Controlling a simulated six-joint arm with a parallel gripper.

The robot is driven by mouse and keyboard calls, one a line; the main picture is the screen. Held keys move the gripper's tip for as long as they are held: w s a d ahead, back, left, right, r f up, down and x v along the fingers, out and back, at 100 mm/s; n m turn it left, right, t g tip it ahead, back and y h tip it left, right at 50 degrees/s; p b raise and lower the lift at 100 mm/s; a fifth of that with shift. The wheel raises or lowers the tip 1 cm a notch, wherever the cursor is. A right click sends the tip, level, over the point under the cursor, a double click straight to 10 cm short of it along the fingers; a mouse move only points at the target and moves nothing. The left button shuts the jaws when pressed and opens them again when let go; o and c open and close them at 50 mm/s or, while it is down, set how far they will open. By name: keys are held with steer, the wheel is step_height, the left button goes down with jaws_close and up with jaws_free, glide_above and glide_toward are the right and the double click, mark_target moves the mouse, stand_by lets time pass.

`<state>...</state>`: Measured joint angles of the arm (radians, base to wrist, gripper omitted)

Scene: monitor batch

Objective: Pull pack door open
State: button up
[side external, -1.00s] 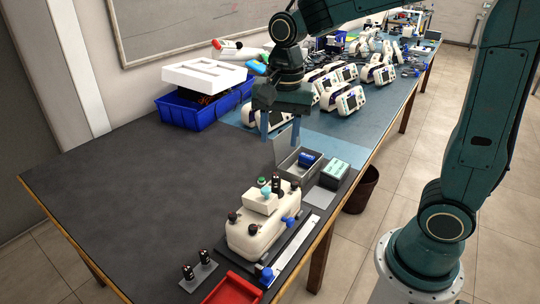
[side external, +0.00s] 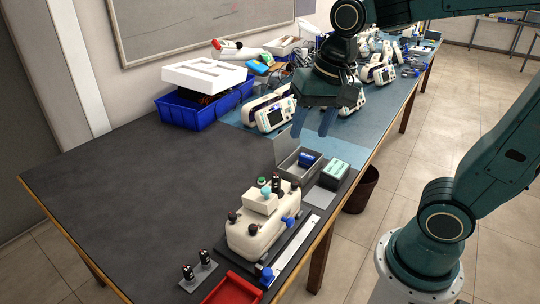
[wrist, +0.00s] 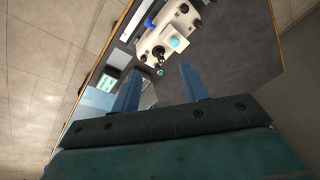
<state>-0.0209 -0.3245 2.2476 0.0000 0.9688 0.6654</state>
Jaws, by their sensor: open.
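A cream monitor body (side external: 258,236) lies in a fixture at the front of the table. It has several dark knobs, a pale raised block (side external: 262,201) on top and blue clamps at its side. It also shows at the top of the wrist view (wrist: 152,42). I cannot tell which part is the pack door. My gripper (side external: 313,124) is open and empty, its two blue fingers in the air behind and above the monitor, apart from it. In the wrist view my gripper (wrist: 160,75) points toward the fixture area.
A grey box (side external: 295,172) with a raised flap holds a blue pack (side external: 308,160). A green-topped block (side external: 334,172) sits beside it. A red tray (side external: 234,290) lies at the front. Blue bin (side external: 205,117) and several monitors (side external: 270,114) stand behind. The table's left is clear.

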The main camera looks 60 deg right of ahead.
steer(key=shift+s, duration=0.15)
stand_by(0.4)
steer(key=n+g, duration=0.3)
steer(key=n, duration=0.1)
glide_above(266, 189)
steer(key=shift+a+f, duration=0.15)
steer(key=shift+f, duration=1)
steer(key=shift+a+f, duration=0.15)
steer(key=shift+f, duration=1)
steer(key=shift+f+h, duration=0.1)
steer(key=shift+h, duration=0.2)
steer(key=f, duration=1.3)
steer(key=shift+d+f, duration=0.3)
